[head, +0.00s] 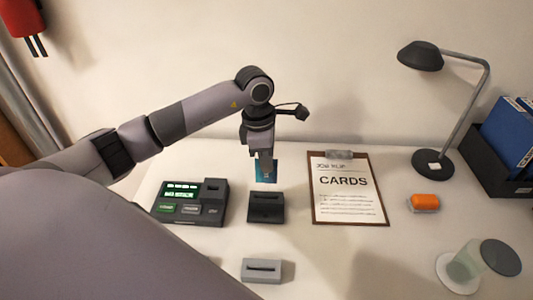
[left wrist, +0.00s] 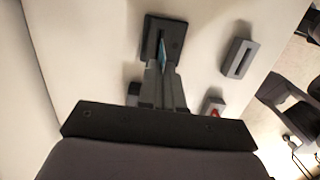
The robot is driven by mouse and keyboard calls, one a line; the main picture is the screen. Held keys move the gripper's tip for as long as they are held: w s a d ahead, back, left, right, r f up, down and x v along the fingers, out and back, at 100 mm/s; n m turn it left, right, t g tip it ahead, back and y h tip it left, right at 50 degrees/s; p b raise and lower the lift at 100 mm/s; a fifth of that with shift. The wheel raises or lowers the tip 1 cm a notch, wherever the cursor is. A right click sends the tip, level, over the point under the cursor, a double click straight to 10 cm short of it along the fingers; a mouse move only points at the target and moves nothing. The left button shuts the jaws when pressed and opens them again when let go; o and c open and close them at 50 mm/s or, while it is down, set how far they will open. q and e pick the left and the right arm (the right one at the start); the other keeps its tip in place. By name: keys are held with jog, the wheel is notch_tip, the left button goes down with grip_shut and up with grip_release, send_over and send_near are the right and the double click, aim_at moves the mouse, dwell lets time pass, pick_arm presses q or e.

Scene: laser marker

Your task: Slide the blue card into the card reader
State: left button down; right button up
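The blue card (head: 272,176) hangs upright between the fingers of my left gripper (head: 266,164). The gripper is shut on its upper part. In the head view the card's lower edge shows just above and behind the dark slotted block (head: 266,208), seemingly apart from it. In the left wrist view the card (left wrist: 162,52) is a thin bluish edge at the fingertips (left wrist: 162,66), overlapping the slot of the dark block (left wrist: 176,35). I cannot tell its exact height over the slot. My right gripper is not in view.
A light grey slotted block (head: 261,271) stands nearer me. A console with lit screen and buttons (head: 190,201) is left of the dark block. A clipboard marked CARDS (head: 348,190) lies right. Beyond are an orange item (head: 425,201), a lamp (head: 433,163) and blue binders (head: 508,133).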

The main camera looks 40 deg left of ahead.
aim_at(266, 178)
pick_arm(q)
jog(key=shift+f+b, duration=1.7)
jog(key=shift+f, duration=0.9)
jog(key=shift+f+b, duration=0.55)
jog(key=shift+f+b, duration=0.95)
jog(key=c, duration=1.2)
grip_release()
